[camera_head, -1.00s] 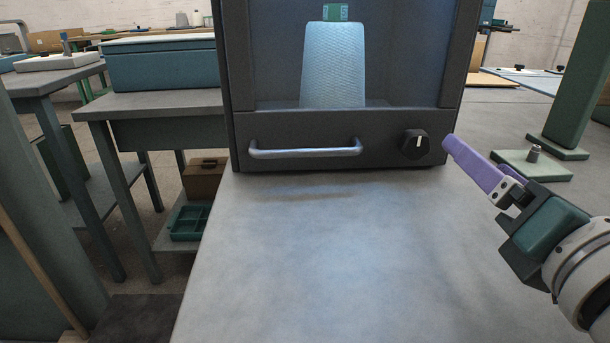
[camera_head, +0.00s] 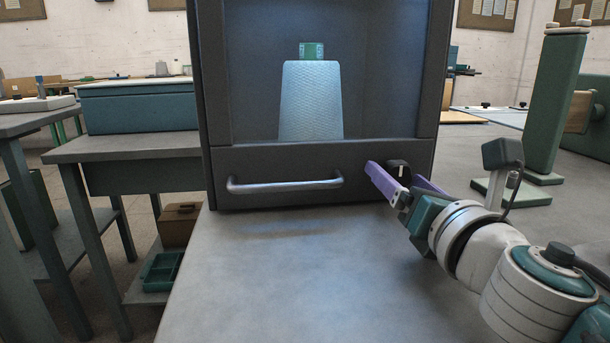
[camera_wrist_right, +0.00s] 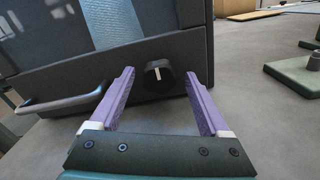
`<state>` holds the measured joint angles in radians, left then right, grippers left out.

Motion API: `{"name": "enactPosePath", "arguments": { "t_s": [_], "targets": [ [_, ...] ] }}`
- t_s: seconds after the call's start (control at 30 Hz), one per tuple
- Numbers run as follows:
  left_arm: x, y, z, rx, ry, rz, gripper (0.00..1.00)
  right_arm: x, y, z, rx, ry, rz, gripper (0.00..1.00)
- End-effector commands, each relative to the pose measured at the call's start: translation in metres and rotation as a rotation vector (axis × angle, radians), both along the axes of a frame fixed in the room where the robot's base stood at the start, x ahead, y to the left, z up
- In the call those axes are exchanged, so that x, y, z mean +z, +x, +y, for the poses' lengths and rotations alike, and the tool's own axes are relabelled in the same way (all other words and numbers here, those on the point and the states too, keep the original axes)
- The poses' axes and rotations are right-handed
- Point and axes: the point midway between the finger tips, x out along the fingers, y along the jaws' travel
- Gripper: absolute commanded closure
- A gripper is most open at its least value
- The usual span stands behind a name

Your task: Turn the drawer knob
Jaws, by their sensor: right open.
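The drawer knob (camera_head: 397,169) is a black dial on the right of the dark drawer front (camera_head: 275,163). In the head view it is partly hidden behind the gripper fingers. In the right wrist view the knob (camera_wrist_right: 158,74) shows whole, with a pale pointer line that stands near upright. My right gripper (camera_head: 407,178) has purple fingers and is open. In the right wrist view its fingertips (camera_wrist_right: 159,78) stand on either side of the knob, apart from it. A silver bar handle (camera_head: 284,185) is on the same drawer front, left of the knob. My left gripper is not in view.
The cabinet holds a pale blue textured cone (camera_head: 311,100) with a green top. The grey table (camera_head: 300,270) in front is clear. A green post (camera_head: 553,100) on a base stands at right. A blue-green box (camera_head: 138,106) sits on a side table at left.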

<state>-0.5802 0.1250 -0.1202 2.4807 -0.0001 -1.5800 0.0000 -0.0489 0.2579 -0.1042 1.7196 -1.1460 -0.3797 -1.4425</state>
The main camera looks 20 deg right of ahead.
Motion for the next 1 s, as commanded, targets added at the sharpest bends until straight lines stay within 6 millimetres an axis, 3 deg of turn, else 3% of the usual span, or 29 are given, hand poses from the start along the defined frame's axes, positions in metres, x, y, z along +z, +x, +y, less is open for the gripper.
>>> {"name": "enactPosePath", "arguments": {
  "t_s": [0.27, 1.0],
  "targets": [
    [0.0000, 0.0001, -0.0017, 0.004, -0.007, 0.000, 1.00, -0.0002, 0.0015, -0.0002, 0.000, 0.000, 0.001, 0.20],
    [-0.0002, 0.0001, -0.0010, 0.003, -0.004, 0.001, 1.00, 0.0000, 0.0013, -0.0001, 0.001, 0.000, 0.000, 1.00]
  ]
}}
